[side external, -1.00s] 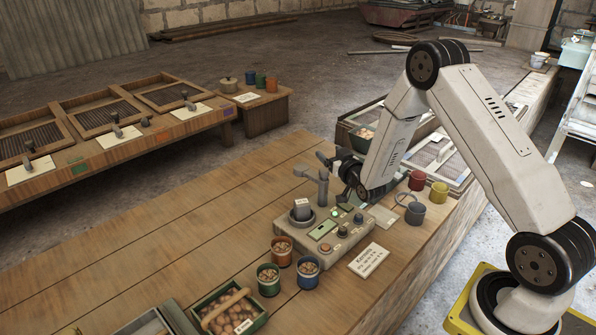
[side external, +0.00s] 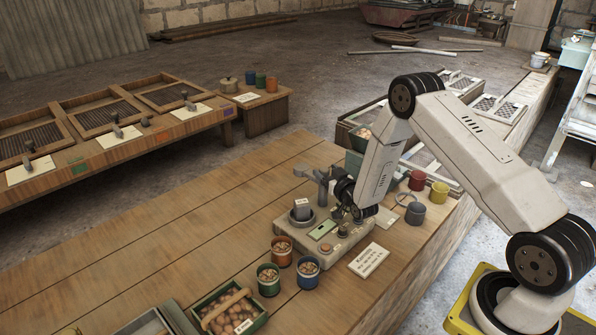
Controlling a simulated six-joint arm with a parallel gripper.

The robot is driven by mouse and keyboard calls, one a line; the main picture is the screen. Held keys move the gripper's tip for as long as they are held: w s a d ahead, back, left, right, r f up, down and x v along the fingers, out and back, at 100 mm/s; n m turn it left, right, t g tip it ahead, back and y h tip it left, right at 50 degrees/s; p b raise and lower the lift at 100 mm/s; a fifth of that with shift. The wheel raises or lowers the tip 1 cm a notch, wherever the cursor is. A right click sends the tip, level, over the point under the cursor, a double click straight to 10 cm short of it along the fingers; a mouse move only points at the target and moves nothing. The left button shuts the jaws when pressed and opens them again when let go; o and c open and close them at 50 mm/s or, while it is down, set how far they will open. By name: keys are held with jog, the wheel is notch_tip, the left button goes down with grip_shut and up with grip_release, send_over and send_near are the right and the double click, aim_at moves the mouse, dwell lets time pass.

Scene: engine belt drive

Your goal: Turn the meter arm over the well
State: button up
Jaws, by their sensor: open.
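The grey meter box (side external: 318,246) sits on the wooden bench. A round well (side external: 292,222) with a grey block (side external: 301,206) in it is at its left end. The grey meter arm (side external: 305,172) stands on a post behind the well, its head reaching up and to the left, not clearly over the well. My gripper (side external: 354,214) is open and low over the right part of the box, just right of the post. Its dark fingers cover part of the box top, and I cannot tell whether they touch the meter arm.
Cups of brown nuts (side external: 282,251) stand in front of the box beside a paper card (side external: 369,260). A basket (side external: 233,311) is at the front.

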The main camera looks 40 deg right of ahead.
jog(key=shift+x, duration=1.85)
grip_shut()
